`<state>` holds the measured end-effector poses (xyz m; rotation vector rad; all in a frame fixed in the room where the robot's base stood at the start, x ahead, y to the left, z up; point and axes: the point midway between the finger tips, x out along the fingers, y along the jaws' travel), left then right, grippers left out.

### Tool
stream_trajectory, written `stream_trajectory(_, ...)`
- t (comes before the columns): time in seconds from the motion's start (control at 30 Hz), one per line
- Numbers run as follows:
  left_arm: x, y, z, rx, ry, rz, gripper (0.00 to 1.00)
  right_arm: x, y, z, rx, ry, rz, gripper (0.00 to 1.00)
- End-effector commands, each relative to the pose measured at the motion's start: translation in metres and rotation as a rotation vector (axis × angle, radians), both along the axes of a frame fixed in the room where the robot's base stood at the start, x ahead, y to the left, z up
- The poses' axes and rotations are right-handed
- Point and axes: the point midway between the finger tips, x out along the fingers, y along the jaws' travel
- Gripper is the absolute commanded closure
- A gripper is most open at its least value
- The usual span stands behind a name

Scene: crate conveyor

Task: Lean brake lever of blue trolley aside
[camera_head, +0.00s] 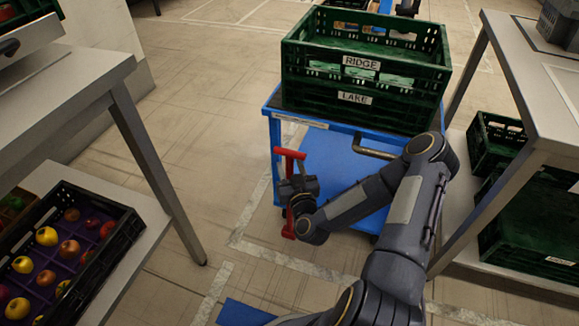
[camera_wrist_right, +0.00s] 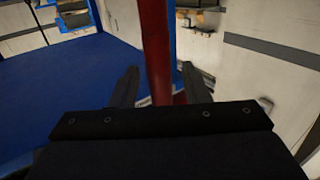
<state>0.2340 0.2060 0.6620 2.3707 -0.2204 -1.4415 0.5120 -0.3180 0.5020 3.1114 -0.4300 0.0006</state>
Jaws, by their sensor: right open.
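The blue trolley (camera_head: 320,158) stands ahead of me with two green crates stacked on its top. Its red brake lever (camera_head: 289,227) stands at the trolley's left front side, with a short red crossbar at the top. My right gripper (camera_head: 291,190) is at the lever's upper part in the head view and hides some of it. In the right wrist view the red lever post (camera_wrist_right: 155,50) runs between the two open dark fingers (camera_wrist_right: 160,88). I cannot tell whether either finger touches it. My left gripper is not in view.
The crates are labelled RIDGE (camera_head: 362,63) and LAKE (camera_head: 354,98). A grey table (camera_head: 60,95) and a black crate of fruit (camera_head: 120,235) are at the left. A metal table (camera_head: 550,110) with green crates beneath stands close at the right. The floor left of the lever is clear.

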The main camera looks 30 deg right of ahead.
Motion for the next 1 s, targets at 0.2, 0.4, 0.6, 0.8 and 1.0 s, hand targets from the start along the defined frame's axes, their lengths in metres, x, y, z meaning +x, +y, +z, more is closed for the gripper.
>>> stream_trajectory(0.2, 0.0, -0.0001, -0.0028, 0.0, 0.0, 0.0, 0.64, 0.013, -0.0041, 0.0002, 0.0, 0.0, -0.001, 0.58)
stream_trajectory(0.4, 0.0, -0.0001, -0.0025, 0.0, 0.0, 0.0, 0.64, 0.0133, -0.0038, 0.0004, 0.0, 0.0, 0.0, 0.58)
stream_trajectory(0.6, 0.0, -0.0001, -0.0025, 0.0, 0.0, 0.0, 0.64, 0.0131, -0.0038, 0.0003, 0.0, 0.0, 0.0, 0.81)
stream_trajectory(0.8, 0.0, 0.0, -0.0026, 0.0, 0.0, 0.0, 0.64, 0.013, -0.0036, 0.0002, 0.0, 0.001, 0.001, 1.0)
stream_trajectory(1.0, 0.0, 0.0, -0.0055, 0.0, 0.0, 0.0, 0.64, 0.0102, -0.0065, -0.0014, 0.004, -0.005, -0.001, 1.0)
